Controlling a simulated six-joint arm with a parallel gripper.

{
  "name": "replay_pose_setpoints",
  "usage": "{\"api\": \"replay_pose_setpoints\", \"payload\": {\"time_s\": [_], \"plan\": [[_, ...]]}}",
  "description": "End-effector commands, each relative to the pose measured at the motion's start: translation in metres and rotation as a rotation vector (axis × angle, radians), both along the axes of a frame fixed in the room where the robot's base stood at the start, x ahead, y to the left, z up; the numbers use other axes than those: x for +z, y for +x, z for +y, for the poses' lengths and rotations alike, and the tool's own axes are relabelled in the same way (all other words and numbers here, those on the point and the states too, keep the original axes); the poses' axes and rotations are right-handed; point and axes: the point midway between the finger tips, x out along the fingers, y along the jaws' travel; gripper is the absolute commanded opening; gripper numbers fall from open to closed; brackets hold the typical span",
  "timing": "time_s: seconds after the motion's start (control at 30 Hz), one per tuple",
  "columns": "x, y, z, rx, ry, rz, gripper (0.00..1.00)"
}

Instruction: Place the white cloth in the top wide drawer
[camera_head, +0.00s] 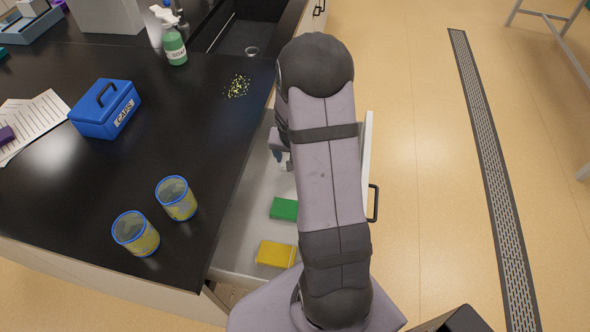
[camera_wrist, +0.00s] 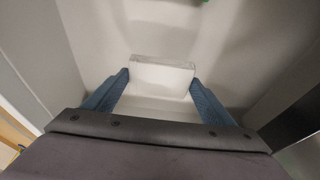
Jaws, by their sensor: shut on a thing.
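The white cloth (camera_wrist: 162,75) looks like a flat folded block between the two blue fingers of my gripper (camera_wrist: 160,84) in the wrist view. My gripper is shut on it, over the pale inside of the open drawer (camera_wrist: 235,40). In the head view the drawer (camera_head: 240,235) is pulled out under the counter, with its handle to the right of my arm. There, my arm hides most of the gripper, and only a small part of the cloth (camera_head: 286,167) shows. I cannot tell whether the cloth touches the drawer floor.
A green block (camera_head: 284,209) and a yellow block (camera_head: 276,254) lie in the drawer's near part.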

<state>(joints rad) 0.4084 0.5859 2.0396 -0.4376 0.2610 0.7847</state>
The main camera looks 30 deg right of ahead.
Motion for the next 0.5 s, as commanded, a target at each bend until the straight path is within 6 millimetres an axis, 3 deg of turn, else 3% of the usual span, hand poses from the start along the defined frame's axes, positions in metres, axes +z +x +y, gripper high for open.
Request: {"api": "replay_pose_setpoints", "payload": {"time_s": [0.27, 0.5], "plan": [[-0.009, 0.001, 0.0, 0.0, -0.001, -0.001, 0.56], [-0.038, 0.0, 0.0, 0.0, 0.0, 0.0, 0.56]]}}
